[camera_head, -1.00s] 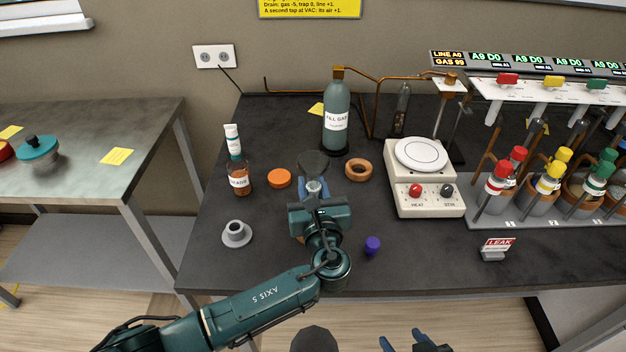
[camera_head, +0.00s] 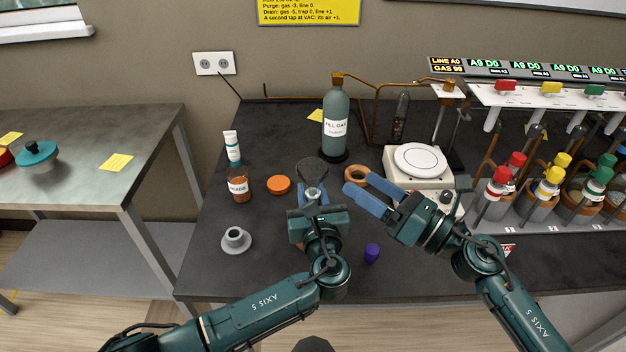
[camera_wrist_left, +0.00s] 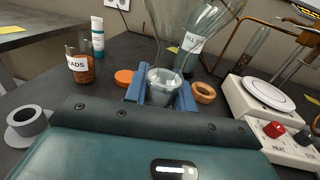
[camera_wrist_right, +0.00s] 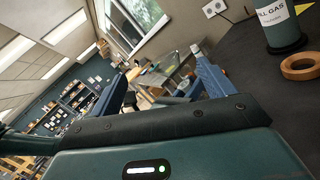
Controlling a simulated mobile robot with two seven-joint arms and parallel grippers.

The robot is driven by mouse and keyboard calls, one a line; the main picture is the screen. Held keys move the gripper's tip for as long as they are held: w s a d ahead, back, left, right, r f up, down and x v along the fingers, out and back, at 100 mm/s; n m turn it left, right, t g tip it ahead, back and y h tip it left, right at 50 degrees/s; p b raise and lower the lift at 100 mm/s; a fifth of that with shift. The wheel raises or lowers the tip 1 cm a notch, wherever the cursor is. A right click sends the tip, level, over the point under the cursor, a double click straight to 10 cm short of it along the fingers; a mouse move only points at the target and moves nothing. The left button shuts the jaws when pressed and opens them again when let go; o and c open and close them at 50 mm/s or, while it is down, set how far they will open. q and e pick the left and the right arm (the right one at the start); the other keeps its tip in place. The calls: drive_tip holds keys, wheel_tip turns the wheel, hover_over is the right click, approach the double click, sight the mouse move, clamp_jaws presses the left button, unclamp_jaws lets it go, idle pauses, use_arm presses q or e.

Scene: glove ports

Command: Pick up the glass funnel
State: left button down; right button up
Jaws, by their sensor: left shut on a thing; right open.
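The glass funnel (camera_head: 311,170) is clear with a dark-looking wide mouth in the head view. My left gripper (camera_head: 313,196) is shut on its narrower glass part. In the left wrist view the funnel (camera_wrist_left: 162,82) stands between the blue fingers, its wide glass flaring away beyond them. I cannot tell whether it touches the table. My right gripper (camera_head: 357,188) is open and empty, to the right of the funnel, over the bench near the cork ring (camera_head: 357,174). Its spread fingers also show in the right wrist view (camera_wrist_right: 165,85).
A gas bottle (camera_head: 335,125) stands behind. A hotplate (camera_head: 419,162), a purple cap (camera_head: 372,253) and several colour-topped flasks are right.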

sight(301, 163)
drive_tip(key=w+a+n+g, duration=0.1)
drive_tip(key=w+a+n, duration=0.1)
drive_tip(key=a, duration=0.1)
drive_tip(key=w+a+n+g, duration=0.1)
drive_tip(key=w+a+n, duration=0.1)
drive_tip(key=w+a, duration=0.1)
drive_tip(key=w+a+f+n, duration=0.1)
drive_tip(key=w+a+n, duration=0.1)
drive_tip(key=a, duration=0.3)
drive_tip(key=shift+w+a+n+g, duration=0.2)
drive_tip(key=shift+w+n+g, duration=0.1)
drive_tip(key=shift+n+g, duration=0.1)
drive_tip(key=shift+c, duration=0.4)
drive_tip(key=c, duration=1)
use_arm(q)
drive_tip(key=c, duration=1.1)
unclamp_jaws()
use_arm(e)
wheel_tip(301, 163, up, 10)
